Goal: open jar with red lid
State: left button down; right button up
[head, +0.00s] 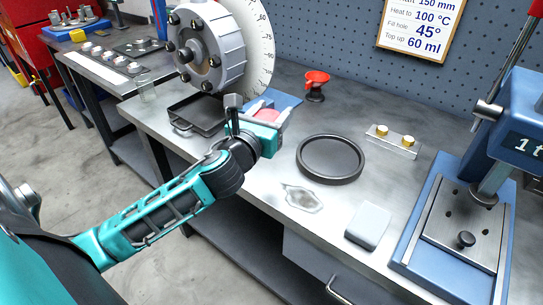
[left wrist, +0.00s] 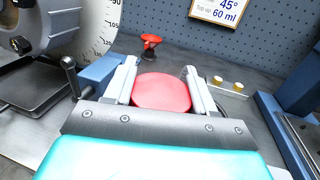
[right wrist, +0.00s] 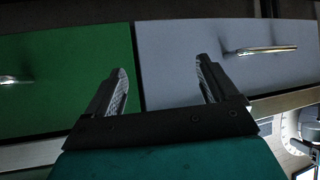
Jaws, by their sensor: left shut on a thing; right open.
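The red lid (left wrist: 162,92) is a round disc between the two fingers of my left gripper (left wrist: 163,84) in the left wrist view. The gripper is shut on it. In the head view the red lid (head: 267,115) shows partly behind the left gripper (head: 272,122), near the back of the bench beside a blue plate. The jar's body below the lid is hidden, so I cannot tell whether the lid sits on it. My right gripper (right wrist: 162,82) is open and empty in the right wrist view, in front of green and grey drawer fronts.
A black round tray (head: 331,159) lies right of the left gripper. A red funnel (head: 316,84) stands behind. A plate with brass knobs (head: 393,142), a grey block (head: 368,225) and a blue press (head: 445,235) are to the right. A large dial rotor (head: 210,45) stands left. A puddle-like patch (head: 301,198) marks the bench.

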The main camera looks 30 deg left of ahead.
pick_arm(q)
notch_tip(320, 180, down, 10)
jog(key=b, duration=0.3)
jog(key=shift+f+b, duration=0.15)
jog(key=shift+b, duration=0.2)
jog(key=shift+c, duration=1.9)
grip_release()
jog(key=shift+r+p, duration=0.3)
jog(key=s+d+b, duration=0.1)
jog(key=s+d, duration=0.1)
jog(key=s, duration=0.9)
jog(key=shift+s, duration=0.4)
